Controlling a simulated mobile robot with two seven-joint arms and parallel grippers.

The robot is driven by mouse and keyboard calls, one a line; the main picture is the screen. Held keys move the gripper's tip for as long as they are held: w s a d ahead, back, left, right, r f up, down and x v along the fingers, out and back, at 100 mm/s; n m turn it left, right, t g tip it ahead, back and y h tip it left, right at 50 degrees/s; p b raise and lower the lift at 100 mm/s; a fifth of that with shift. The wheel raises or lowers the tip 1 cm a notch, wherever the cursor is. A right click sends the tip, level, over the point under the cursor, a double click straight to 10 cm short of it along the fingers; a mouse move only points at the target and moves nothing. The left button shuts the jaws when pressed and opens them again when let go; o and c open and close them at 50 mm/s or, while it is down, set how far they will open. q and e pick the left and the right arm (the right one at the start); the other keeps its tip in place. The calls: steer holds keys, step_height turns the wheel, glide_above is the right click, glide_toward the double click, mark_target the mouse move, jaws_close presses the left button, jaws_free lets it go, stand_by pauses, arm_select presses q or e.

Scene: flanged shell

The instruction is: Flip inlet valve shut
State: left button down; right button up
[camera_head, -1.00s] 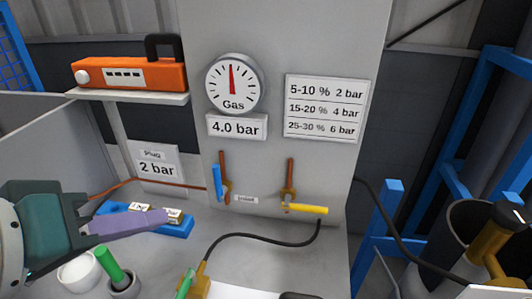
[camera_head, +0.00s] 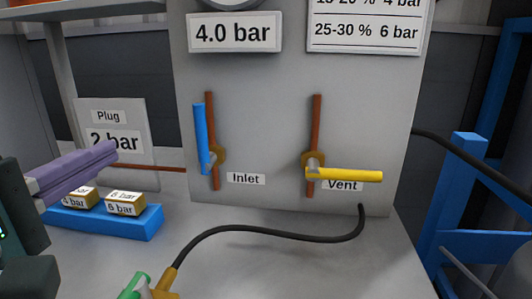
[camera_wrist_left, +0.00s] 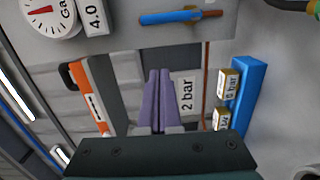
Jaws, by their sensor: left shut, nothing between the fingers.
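The inlet valve has a blue handle (camera_head: 201,140) standing upright along a copper pipe on the grey panel, above the "Inlet" label (camera_head: 246,179). The handle also shows in the wrist view (camera_wrist_left: 172,17), at the top. My left gripper (camera_head: 112,152) is shut and empty, its purple fingers together, left of the blue handle and clear of it. Its closed fingertips also show in the wrist view (camera_wrist_left: 159,73), below the handle in the picture. My right gripper is not in view.
The vent valve's yellow handle (camera_head: 345,175) lies horizontal to the right. A blue holder (camera_head: 140,225) with labelled blocks sits below my left fingers. A "2 bar" plug sign (camera_head: 117,137) stands behind them. A black hose (camera_head: 270,232) runs across the bench.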

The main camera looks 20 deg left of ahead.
mark_target(205, 137)
arm_select(q)
steer(key=shift+a+f, duration=0.15)
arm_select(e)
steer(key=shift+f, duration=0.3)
arm_select(q)
steer(key=shift+w, duration=0.15)
steer(key=w+d, duration=0.2)
steer(key=w, duration=0.9)
steer(key=shift+w, duration=0.15)
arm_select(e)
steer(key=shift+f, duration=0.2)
arm_select(q)
steer(key=shift+w, duration=0.1)
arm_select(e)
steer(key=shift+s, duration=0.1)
